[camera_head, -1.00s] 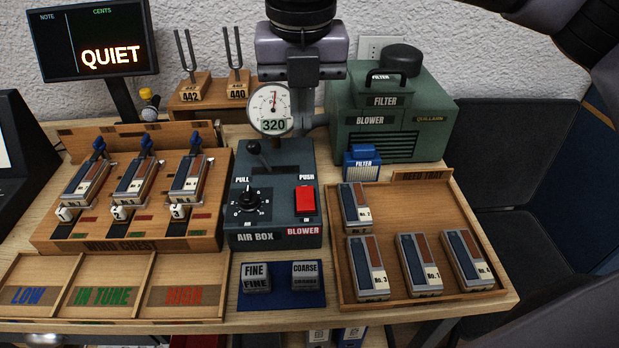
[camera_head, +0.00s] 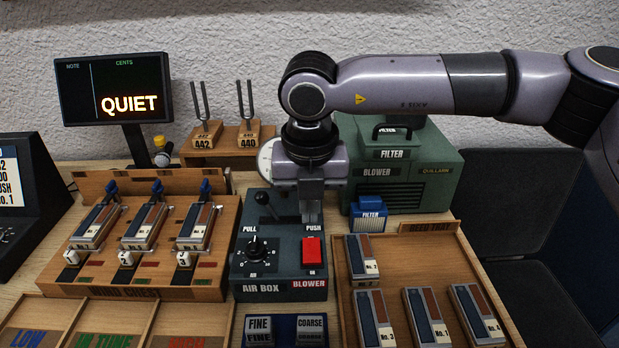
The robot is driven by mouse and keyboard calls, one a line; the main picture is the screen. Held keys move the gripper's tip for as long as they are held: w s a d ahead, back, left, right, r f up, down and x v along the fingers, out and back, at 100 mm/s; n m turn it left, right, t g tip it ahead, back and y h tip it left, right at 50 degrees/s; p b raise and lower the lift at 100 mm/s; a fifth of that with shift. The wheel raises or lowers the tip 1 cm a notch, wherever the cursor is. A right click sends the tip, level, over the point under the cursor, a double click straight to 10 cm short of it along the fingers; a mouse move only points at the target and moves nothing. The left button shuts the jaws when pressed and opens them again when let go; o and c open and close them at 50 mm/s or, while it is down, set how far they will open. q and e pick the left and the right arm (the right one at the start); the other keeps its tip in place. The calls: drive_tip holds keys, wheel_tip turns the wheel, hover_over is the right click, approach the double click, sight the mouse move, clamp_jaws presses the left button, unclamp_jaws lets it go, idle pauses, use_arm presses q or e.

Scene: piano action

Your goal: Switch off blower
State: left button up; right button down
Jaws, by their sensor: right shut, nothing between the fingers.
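The red blower switch (camera_head: 311,251) sits on the right side of the dark air box (camera_head: 270,285), above the BLOWER label. My right gripper (camera_head: 311,218) is shut and empty, pointing down just above and behind the red switch; whether it touches the switch I cannot tell. The green blower (camera_head: 440,160) stands behind the air box to the right, partly hidden by my right arm. The round gauge (camera_head: 266,160) is mostly hidden behind the gripper. My left gripper is not in view.
The air box also carries a black knob (camera_head: 256,250) and a lever (camera_head: 262,198). The reed chest (camera_head: 140,280) stands to the left, the reed tray (camera_head: 480,265) to the right. A screen (camera_head: 115,90) reads QUIET. FINE and COARSE blocks (camera_head: 285,328) lie in front.

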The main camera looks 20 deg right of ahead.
sight(309, 243)
drive_tip(key=f, duration=0.4)
drive_tip(key=f+p, duration=0.1)
drive_tip(key=f, duration=0.1)
drive_tip(key=shift+w+d, duration=0.1)
drive_tip(key=shift+w, duration=0.25)
